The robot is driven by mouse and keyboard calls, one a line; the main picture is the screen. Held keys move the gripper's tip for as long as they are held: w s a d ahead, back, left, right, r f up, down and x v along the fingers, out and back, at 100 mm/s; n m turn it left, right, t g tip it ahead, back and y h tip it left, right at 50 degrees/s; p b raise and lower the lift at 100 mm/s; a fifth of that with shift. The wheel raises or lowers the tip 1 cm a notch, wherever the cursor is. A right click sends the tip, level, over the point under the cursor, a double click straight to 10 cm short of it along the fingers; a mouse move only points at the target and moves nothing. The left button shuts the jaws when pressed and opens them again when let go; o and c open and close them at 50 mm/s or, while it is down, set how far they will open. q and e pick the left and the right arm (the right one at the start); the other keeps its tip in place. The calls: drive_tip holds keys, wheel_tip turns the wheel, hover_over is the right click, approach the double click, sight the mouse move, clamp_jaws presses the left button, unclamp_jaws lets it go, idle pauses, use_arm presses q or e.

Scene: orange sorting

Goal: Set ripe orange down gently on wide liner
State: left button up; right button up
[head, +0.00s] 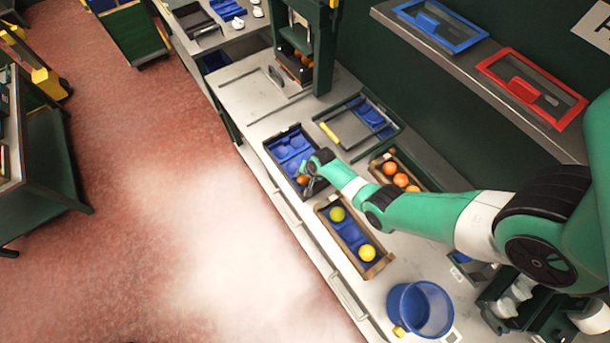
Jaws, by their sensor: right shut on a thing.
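My right gripper (311,184) is over the near end of a dark tray with a blue liner (287,147). It is shut on an orange (302,180), which is partly hidden by the gripper. I cannot tell whether the orange touches the liner. The rest of that liner shows empty blue hollows. The left gripper is not in view.
A wooden crate (322,213) beside it holds a green-yellow fruit (338,214) and a yellow fruit (367,253). Another crate (376,167) holds several oranges (401,180). A blue bucket (420,309) stands at the bench's near end. A framed tray (342,136) lies behind.

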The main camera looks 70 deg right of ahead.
drive_tip(key=shift+f+b, duration=0.4)
idle(0.3)
drive_tip(key=o, duration=1.5)
drive_tip(key=shift+c, duration=0.2)
drive_tip(key=shift+p+v, duration=0.75)
drive_tip(key=shift+p, duration=0.1)
drive_tip(key=r+p, duration=0.6)
drive_tip(key=shift+w+d+r, duration=0.1)
drive_tip(key=shift+w+r, duration=0.1)
drive_tip(key=shift+r, duration=0.15)
